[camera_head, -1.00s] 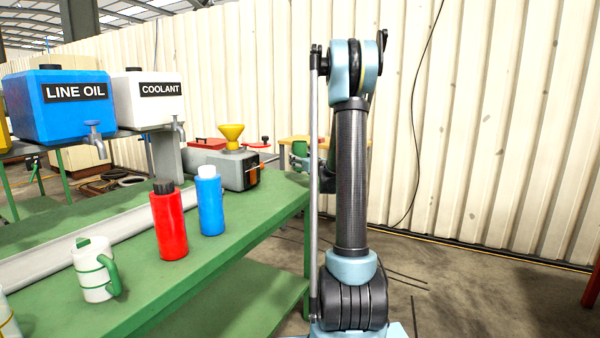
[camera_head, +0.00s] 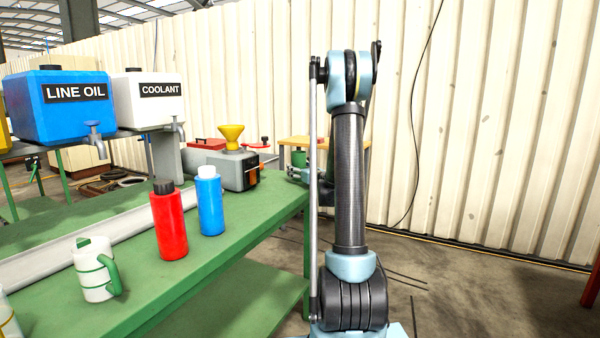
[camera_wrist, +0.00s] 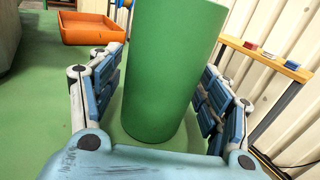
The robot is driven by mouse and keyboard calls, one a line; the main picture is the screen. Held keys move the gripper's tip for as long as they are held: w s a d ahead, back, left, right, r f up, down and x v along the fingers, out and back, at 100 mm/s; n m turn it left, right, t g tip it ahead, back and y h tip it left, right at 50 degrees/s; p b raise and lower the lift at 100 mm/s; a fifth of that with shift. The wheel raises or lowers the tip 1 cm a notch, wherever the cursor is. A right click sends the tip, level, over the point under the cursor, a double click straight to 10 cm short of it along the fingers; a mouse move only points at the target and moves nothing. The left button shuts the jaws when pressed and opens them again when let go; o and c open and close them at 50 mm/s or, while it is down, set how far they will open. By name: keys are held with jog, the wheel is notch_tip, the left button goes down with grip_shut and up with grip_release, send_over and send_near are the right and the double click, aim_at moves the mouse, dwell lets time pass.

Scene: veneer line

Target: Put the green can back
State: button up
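The green can (camera_wrist: 165,75) is a plain green cylinder, large in the wrist view, upright between the two fingers of my gripper (camera_wrist: 165,90). The blue pads lie close along both its sides; the exact contact is hard to see. Its base is low over or on the green bench (camera_wrist: 40,120); I cannot tell which. In the head view the can (camera_head: 299,158) shows small at the bench's far right end, left of my arm, and my gripper there is mostly hidden.
A red bottle (camera_head: 168,222), a blue bottle (camera_head: 210,205) and a white mug with green bands (camera_head: 94,275) stand on the bench. A grey machine with a yellow funnel (camera_head: 231,135) is behind. An orange tray (camera_wrist: 90,30) lies ahead. A wooden table (camera_wrist: 265,58) is at right.

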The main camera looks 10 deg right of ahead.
dwell(0.3)
jog(key=v, duration=1.2)
